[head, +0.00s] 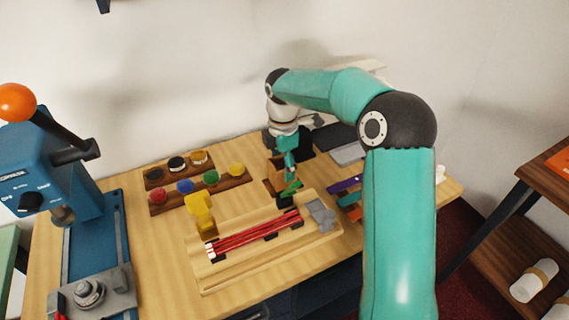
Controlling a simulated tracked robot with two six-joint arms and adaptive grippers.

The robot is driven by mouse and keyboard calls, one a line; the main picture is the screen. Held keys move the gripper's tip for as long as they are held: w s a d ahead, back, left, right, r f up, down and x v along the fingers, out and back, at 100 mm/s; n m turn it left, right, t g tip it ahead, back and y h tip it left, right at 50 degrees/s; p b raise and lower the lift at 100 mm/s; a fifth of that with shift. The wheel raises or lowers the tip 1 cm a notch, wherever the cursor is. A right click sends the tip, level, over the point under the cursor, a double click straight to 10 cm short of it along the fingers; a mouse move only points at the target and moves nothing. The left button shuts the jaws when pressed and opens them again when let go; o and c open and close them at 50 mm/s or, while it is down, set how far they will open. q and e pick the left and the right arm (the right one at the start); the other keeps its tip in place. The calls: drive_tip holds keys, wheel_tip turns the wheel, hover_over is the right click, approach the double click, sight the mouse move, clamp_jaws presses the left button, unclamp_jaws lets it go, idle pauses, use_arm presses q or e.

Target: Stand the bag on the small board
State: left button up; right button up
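My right gripper (287,188) points down behind the long wooden tray, at the middle of the counter. It is small and partly hidden by its own wrist, so I cannot tell whether its fingers are open or shut. A brown, upright-sided item (270,186) stands right behind and beside it; it may be the bag, but I cannot be sure. I cannot tell whether the gripper touches it. The small board cannot be told apart with certainty. My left gripper is not in view.
The wooden tray (222,278) holds red rods (255,235), a yellow piece (200,215) and a grey piece (321,215). Paint pots (185,187) stand on strips at the back left. A blue press (90,230) fills the left. A shelf (535,190) stands right. My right arm covers the counter's right part.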

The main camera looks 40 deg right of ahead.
drive_tip(key=shift+o, duration=0.2)
drive_tip(key=shift+r, duration=0.1)
wheel_tip(320, 180, up, 12)
drive_tip(key=p, duration=0.1)
idle(0.5)
drive_tip(key=shift+r, duration=0.1)
